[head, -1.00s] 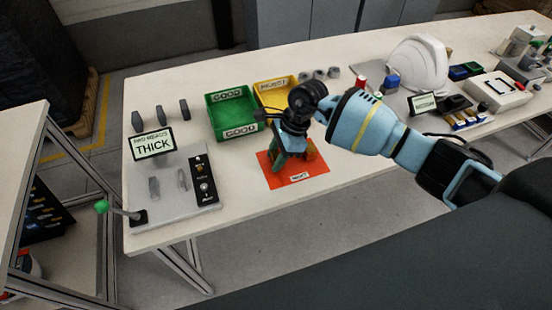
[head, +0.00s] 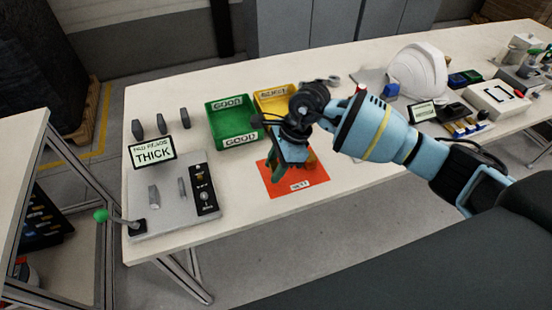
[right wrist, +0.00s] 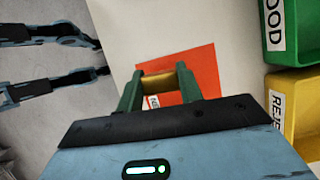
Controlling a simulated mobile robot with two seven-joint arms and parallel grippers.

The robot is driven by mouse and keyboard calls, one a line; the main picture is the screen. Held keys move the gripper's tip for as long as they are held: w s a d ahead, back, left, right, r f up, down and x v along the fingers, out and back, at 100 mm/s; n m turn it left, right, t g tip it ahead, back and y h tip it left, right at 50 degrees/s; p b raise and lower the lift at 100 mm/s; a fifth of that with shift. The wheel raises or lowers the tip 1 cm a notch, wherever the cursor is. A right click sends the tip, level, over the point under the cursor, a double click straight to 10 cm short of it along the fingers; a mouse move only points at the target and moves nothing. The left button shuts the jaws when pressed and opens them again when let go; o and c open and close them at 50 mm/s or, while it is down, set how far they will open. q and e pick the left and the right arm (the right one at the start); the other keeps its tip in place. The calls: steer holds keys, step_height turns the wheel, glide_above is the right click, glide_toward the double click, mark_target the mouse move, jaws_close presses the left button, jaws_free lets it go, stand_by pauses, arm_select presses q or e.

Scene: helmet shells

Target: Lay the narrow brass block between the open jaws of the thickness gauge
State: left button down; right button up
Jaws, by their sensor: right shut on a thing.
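The narrow brass block (right wrist: 158,82) shows in the right wrist view between the two green fingers. My right gripper (head: 288,168) is shut on it, over the orange-red mat (head: 315,180); I cannot tell whether the block is clear of the mat. In the head view the wrist and fingers largely hide the block. The thickness gauge (head: 170,220) is a grey plate at the left of the table, with two upright grey jaws (head: 154,196) standing apart and an empty gap between them. Its display (head: 153,151) reads THICK. My left gripper is not in view.
A green bin (head: 232,125) and a yellow bin (head: 272,97) stand behind the mat. Several grey blocks (head: 161,123) stand behind the gauge. A green-knobbed lever (head: 101,216) sticks out at its front left. The table between mat and gauge is clear.

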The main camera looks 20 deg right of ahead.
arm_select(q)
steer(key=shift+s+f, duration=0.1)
arm_select(e)
steer(key=s+a+r, duration=0.1)
steer(key=s+a, duration=0.4)
steer(key=s, duration=0.6)
steer(key=shift+s+r, duration=0.15)
steer(key=shift+s, duration=0.1)
steer(key=shift+a, duration=0.1)
